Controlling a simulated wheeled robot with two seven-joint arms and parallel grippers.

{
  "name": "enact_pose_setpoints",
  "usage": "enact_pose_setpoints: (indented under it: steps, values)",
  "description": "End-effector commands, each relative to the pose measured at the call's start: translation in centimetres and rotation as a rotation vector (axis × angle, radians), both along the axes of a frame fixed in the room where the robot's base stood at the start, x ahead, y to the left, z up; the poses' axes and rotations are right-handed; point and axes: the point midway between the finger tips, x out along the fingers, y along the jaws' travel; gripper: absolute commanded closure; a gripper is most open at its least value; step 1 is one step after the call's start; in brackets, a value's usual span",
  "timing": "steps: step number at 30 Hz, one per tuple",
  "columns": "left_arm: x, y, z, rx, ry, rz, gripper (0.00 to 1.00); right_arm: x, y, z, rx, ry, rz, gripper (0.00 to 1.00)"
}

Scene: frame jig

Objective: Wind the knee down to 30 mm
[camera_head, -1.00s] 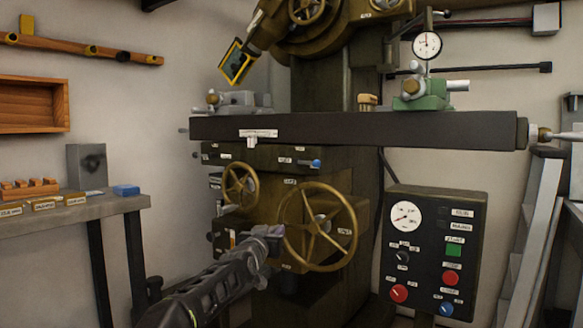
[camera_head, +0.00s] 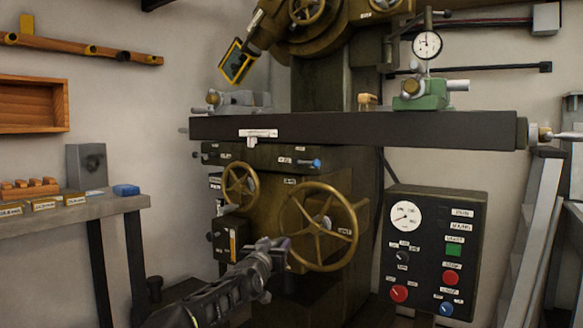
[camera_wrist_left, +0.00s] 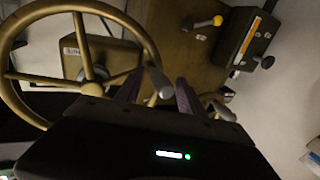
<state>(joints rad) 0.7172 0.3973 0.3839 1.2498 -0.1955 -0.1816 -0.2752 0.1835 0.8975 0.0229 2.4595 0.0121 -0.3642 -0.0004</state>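The large brass handwheel (camera_head: 347,204) is on the front of the machine's dark knee casting, under the long table. My left gripper (camera_head: 280,246) is at the wheel's lower left rim. In the left wrist view the wheel (camera_wrist_left: 141,33) fills the left side. Its grey crank handle (camera_wrist_left: 158,82) shows between the two fingertips of my left gripper (camera_wrist_left: 158,90), which are apart with a visible gap beside the handle. Contact cannot be made out. A scale box with an orange strip (camera_head: 233,242) is left of the gripper; its reading is too small. My right gripper is not in view.
A smaller handwheel (camera_head: 240,187) is up and left of the large one. The black machine table (camera_head: 350,127) overhangs both. A control panel (camera_head: 430,270) with buttons and a dial is on the right. A grey bench (camera_head: 80,210) stands at the left.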

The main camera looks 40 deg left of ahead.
Motion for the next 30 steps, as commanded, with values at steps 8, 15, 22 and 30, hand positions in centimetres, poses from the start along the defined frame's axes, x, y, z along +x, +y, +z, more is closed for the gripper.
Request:
enact_pose_setpoints:
  steps: [8, 15, 22, 30]
  values:
    - [0.0, 0.0, 0.0, 0.001, 0.000, 0.000, 0.49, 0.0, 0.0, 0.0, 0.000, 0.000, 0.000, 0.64]
    - [-0.3, 0.0, 0.1, 0.001, -0.001, 0.001, 0.49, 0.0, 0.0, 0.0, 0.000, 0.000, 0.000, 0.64]
    - [-3.0, -1.0, 0.2, 0.005, 0.001, 0.002, 0.49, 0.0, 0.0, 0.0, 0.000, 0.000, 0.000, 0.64]
    - [-6.6, -2.5, 0.0, 0.004, 0.001, 0.001, 0.49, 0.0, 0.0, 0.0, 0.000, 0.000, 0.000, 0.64]
